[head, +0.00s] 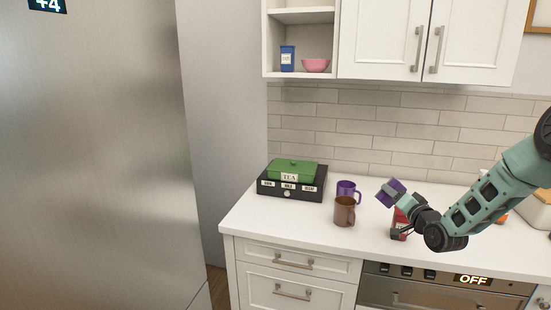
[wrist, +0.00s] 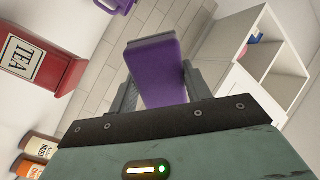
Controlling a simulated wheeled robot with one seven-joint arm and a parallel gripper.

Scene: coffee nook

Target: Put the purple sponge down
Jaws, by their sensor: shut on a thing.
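The purple sponge (head: 391,192) is held in the air above the white counter (head: 290,225), to the right of the mugs. My gripper (head: 396,197) is shut on it. In the wrist view the sponge (wrist: 158,72) sits between the two fingers of my gripper (wrist: 158,85), one on each side. The counter below the sponge is partly hidden by my arm in the head view.
A purple mug (head: 346,190) and a brown mug (head: 344,212) stand left of my gripper. A red tea tin (wrist: 40,62) stands nearby. The counter's front left is clear.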

